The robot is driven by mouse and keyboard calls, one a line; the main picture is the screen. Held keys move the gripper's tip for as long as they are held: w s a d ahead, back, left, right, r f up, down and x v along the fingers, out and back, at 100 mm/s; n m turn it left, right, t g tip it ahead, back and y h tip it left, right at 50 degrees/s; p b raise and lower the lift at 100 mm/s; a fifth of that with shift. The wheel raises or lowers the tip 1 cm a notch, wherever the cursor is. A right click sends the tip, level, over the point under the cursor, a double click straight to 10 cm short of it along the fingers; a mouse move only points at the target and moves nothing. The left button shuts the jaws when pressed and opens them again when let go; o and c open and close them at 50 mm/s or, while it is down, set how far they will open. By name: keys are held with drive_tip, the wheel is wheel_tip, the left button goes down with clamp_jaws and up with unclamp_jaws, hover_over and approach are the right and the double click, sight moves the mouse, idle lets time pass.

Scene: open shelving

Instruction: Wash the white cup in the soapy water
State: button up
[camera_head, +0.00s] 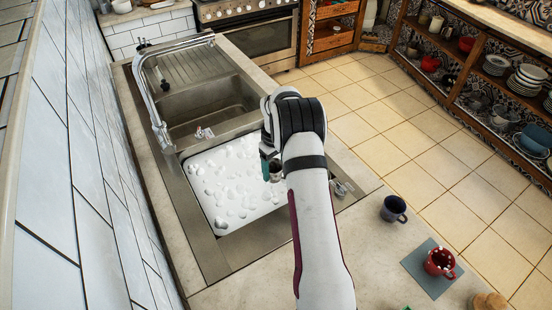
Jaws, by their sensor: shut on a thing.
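My gripper (268,163) is over the right part of the basin of soapy water (228,186). It is shut on a small cup (276,171), which looks like the white cup but appears greyish in shade. Most of the cup is hidden by my gripper and arm. The water is white and covered with foam blobs, and it fills the near sink basin. I cannot tell whether the cup touches the water.
A chrome tap (152,100) arches at the left, by the empty far basin (208,108). A dark blue mug (393,208) stands on the counter at the right. A red mug (440,263) stands on a grey-blue mat (418,265). Open shelves (465,75) hold dishes.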

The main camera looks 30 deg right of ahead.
wheel_tip(320, 180, down, 8)
drive_tip(key=shift+f, duration=0.2)
drive_tip(key=shift+a, duration=0.1)
idle(0.6)
drive_tip(key=shift+w+a, duration=0.55)
drive_tip(key=shift+a, duration=0.35)
drive_tip(key=shift+s+d, duration=0.3)
drive_tip(key=shift+d, duration=0.2)
drive_tip(key=shift+s+d, duration=0.25)
drive_tip(key=shift+d, duration=0.25)
drive_tip(key=shift+w+a, duration=0.1)
drive_tip(key=shift+w+a, duration=0.25)
drive_tip(key=shift+a, duration=0.2)
drive_tip(key=shift+w+a, duration=0.2)
drive_tip(key=shift+a, duration=0.25)
